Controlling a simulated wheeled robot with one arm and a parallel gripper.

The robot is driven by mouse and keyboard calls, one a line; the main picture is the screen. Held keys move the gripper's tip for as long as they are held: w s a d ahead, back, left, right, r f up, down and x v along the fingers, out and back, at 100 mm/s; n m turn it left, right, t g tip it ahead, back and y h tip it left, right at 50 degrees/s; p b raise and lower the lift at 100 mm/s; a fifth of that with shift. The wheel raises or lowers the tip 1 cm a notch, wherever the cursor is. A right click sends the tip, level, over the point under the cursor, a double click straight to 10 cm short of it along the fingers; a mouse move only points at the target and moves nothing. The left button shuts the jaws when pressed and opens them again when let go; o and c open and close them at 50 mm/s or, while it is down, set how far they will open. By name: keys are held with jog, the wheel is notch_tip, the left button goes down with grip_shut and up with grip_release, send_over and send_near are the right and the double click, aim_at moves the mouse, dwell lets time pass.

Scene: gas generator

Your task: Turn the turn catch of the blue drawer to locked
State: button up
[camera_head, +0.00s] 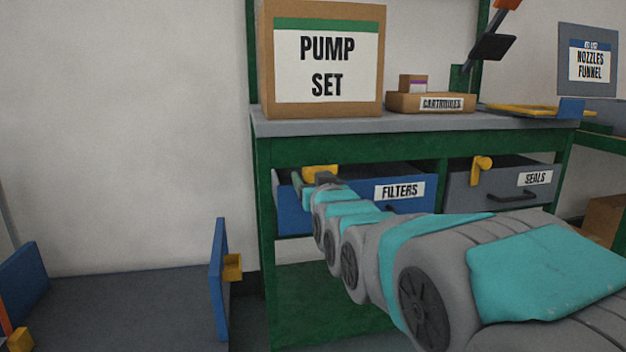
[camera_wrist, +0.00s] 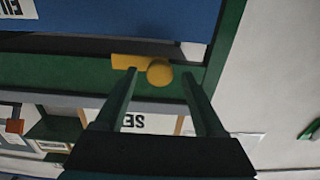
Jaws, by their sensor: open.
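The blue drawer (camera_head: 405,207) with the FILTERS label sits under the bench top on the left; its front also shows along the top of the upside-down wrist view (camera_wrist: 120,17). Its yellow turn catch (camera_head: 320,172) is at the drawer's upper left. In the wrist view the catch (camera_wrist: 128,61) is a bar lying level, with a round knob at its right end. My gripper (camera_wrist: 161,73) is open, with its fingertips on either side of the knob. The left fingertip overlaps the bar in the picture; contact cannot be told. My arm hides part of the drawer in the head view.
A grey SEALS drawer (camera_head: 465,188) is to the right, its yellow catch (camera_head: 482,164) pointing down. A PUMP SET box (camera_head: 370,60) and a CARTRIDGES box (camera_head: 400,103) stand on the bench top. Bare wall is left of the green bench frame.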

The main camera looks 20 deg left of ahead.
grip_shut()
dwell(0.5)
dwell(0.8)
